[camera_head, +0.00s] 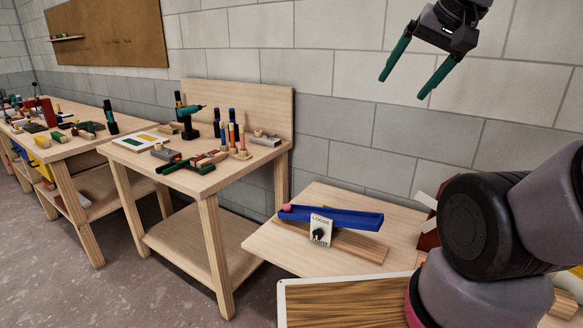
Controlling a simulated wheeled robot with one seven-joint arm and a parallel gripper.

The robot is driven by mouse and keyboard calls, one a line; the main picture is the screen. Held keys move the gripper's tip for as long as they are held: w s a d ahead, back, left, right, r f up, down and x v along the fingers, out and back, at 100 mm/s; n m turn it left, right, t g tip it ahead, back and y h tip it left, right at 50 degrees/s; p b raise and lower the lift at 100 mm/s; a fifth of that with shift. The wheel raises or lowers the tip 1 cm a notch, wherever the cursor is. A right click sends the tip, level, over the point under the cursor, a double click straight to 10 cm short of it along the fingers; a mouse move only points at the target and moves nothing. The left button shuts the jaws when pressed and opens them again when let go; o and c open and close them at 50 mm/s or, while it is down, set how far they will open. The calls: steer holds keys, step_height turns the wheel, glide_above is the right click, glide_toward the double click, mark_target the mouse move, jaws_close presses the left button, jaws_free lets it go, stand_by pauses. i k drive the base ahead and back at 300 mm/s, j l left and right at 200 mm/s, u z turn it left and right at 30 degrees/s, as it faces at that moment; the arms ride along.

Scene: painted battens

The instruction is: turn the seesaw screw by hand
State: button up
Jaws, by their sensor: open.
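The seesaw is a blue trough-shaped beam (345,217) on a wooden base (360,245), standing on the light wooden table at the lower middle. The beam tilts slightly, its left end a little higher. A pink ball-like thing (287,208) is at its left end. A white plate (321,231) with dark lettering at its top stands at the beam's front. The dark screw knob (319,235) is on this plate. My gripper (404,90) is open and empty, with two green fingers, high up against the wall and well apart from the seesaw.
My arm covers the lower right and hides part of the table. A white-edged wood-grain panel (283,305) lies at the front. Left is a workbench (207,190) with a teal drill (190,115) and tools. The table left of the seesaw (275,250) is clear.

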mark_target(317, 233)
steer(key=i+j+z, duration=0.2)
steer(key=j, duration=0.25)
steer(key=j+z, duration=0.2)
steer(key=j, duration=0.2)
steer(key=i+j+z, duration=0.2)
steer(key=j, duration=0.3)
steer(key=k, duration=0.1)
